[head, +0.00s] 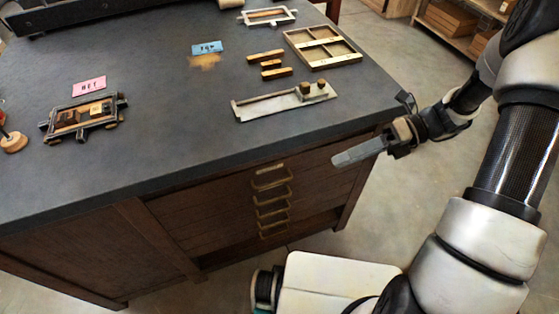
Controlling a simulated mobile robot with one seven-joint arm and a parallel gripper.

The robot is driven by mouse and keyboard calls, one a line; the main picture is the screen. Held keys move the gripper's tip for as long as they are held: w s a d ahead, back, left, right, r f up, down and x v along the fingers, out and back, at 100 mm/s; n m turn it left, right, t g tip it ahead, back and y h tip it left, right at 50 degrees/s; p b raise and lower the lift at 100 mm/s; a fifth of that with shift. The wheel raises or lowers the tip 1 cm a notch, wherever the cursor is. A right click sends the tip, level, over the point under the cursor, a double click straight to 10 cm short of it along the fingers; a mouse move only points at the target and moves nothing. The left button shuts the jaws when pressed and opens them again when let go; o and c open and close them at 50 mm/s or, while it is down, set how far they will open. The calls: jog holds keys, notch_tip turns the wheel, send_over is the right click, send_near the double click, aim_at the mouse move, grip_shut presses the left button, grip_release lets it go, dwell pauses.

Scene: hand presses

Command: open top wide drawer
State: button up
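The dark wooden bench cabinet has a stack of wide drawers in its front, below the top's edge. The top wide drawer (225,189) looks shut, its front flush with the cabinet. Its brass handle (271,182) is near the middle of the front, with more handles below it. My gripper (345,158) is to the right of the handle, near the bench's right front corner, and apart from the handle in the picture. Its grey fingers point left and overlap in this view, so the gap between them is hidden. No held object shows.
The dark benchtop (150,140) overhangs the drawers. On it are a metal composing stick (285,101), a divided wooden tray (322,47), small wooden blocks (271,64) and a framed form (84,117). Concrete floor (410,190) is open to the right of the bench.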

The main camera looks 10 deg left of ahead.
aim_at(273, 184)
notch_tip(273, 184, down, 13)
jog(key=w+m+t+y+b, duration=0.25)
jog(key=m+y, duration=0.25)
jog(key=m, duration=0.4)
jog(key=shift+g, duration=0.45)
jog(key=s+a, duration=0.1)
jog(key=a, duration=0.5)
jog(key=s+a+b, duration=0.1)
jog(key=a, duration=0.4)
jog(key=s+a+f+b, duration=0.1)
jog(key=a, duration=0.5)
jog(key=shift+s+a+f, duration=0.1)
jog(key=shift+s+a, duration=0.2)
jog(key=shift+s, duration=0.1)
grip_shut()
